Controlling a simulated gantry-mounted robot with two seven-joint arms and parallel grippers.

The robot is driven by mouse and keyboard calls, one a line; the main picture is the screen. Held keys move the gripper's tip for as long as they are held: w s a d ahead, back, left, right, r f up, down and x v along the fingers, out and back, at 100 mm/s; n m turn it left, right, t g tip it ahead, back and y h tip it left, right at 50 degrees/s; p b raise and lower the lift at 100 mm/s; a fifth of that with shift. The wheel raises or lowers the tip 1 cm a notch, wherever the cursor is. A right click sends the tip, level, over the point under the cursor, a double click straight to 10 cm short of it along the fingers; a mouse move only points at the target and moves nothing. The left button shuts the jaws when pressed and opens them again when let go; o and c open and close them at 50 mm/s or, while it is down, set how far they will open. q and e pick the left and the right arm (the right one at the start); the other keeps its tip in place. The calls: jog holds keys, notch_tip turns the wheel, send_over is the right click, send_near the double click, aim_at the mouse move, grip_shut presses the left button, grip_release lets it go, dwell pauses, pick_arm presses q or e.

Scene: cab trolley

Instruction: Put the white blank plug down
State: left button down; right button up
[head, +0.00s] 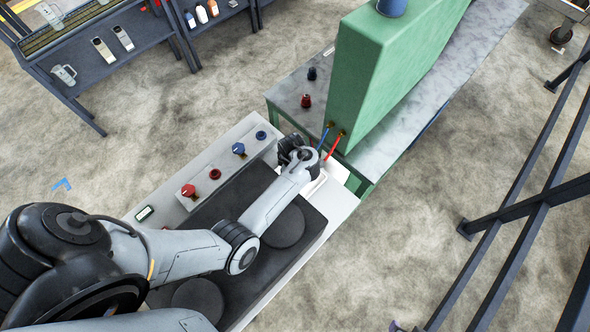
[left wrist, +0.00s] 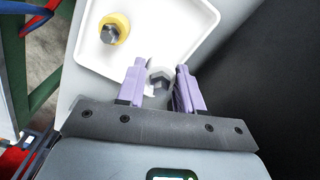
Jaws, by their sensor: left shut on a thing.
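In the left wrist view, my left gripper (left wrist: 162,86) is shut on the white blank plug (left wrist: 160,76). Its grey hex head shows between the purple fingertips, and its white part blends with the tray behind it. The plug is over the near part of a white tray (left wrist: 196,50); I cannot tell whether it touches the tray. A yellow-ringed plug (left wrist: 114,28) with a grey hex head stands in the tray, apart from my fingers. In the head view, my wrist hides the fingertips and the plug. My right gripper is not in view.
In the head view, a grey panel (head: 228,165) with red and blue knobs lies left of my arm. A green cabinet (head: 365,85) stands close beyond my wrist, with blue (head: 325,136) and red (head: 334,147) leads. Dark round pads (head: 284,228) lie beneath my arm.

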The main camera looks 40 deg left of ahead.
pick_arm(q)
jog(key=shift+w+f+b, duration=0.1)
jog(key=shift+f+b, duration=0.75)
jog(key=shift+f, duration=1.2)
jog(key=shift+f, duration=0.2)
jog(key=c, duration=0.7)
grip_release()
jog(key=shift+c, duration=0.2)
jog(key=shift+r, duration=0.15)
notch_tip(320, 180, up, 12)
jog(key=p, duration=0.6)
jog(key=shift+r+p, duration=0.1)
jog(key=shift+p, duration=0.2)
